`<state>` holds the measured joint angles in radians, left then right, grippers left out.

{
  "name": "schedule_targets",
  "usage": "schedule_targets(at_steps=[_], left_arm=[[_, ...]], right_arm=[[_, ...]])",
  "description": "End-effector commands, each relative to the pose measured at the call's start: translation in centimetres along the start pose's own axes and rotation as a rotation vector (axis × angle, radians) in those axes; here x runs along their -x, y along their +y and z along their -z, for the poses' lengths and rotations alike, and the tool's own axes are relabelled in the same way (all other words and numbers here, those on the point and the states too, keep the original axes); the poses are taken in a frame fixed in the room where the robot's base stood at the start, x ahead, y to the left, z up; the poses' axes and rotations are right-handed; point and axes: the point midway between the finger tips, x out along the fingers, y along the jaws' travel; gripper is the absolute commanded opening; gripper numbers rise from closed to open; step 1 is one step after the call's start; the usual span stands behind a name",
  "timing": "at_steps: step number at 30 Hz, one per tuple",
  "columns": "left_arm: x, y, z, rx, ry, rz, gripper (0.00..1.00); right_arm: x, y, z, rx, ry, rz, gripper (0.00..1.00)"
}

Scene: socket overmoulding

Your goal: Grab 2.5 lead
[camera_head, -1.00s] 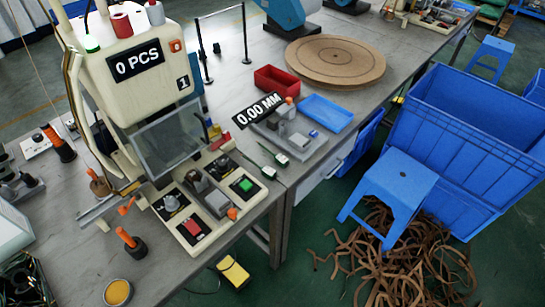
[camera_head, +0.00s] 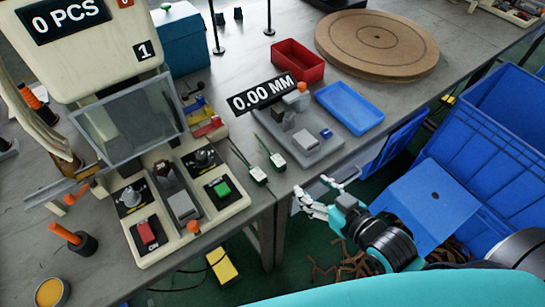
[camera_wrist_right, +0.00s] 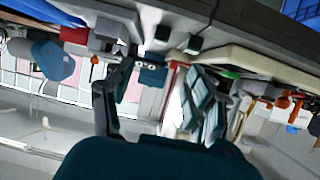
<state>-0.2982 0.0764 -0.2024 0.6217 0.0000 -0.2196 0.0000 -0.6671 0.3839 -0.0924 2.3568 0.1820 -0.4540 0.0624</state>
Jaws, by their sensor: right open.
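Two thin dark leads lie side by side on the table near its front edge, each ending in a small pale and dark plug. One lead's plug (camera_head: 258,175) is at the left and the other lead's plug (camera_head: 278,161) is at the right. I cannot tell which one is the 2.5 lead. My right gripper (camera_head: 312,187) is open and empty, just right of the plugs and off the table's front edge. In the right wrist view its fingers (camera_wrist_right: 158,72) are spread, with small dark blocks beyond them that may be the plugs. My left gripper is not in view.
The moulding machine's panel (camera_head: 160,252) stands left of the leads. A grey gauge marked 0.00 MM (camera_head: 318,150), a red bin (camera_head: 298,60) and a blue tray (camera_head: 349,108) sit behind.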

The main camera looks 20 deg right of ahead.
Motion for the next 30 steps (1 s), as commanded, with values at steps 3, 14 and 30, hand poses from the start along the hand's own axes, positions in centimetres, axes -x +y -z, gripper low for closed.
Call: schedule_targets(at_steps=[3,14,30], left_arm=[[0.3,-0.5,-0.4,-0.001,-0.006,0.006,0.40],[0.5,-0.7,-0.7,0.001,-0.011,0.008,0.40],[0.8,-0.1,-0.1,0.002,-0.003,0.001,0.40]], right_arm=[[-2.5,0.1,0.2,0.000,0.004,-0.002,0.56],[-9.8,0.1,0.1,0.000,0.001,-0.002,0.56],[-15.7,0.2,0.1,0.000,0.001,-0.001,0.56]])
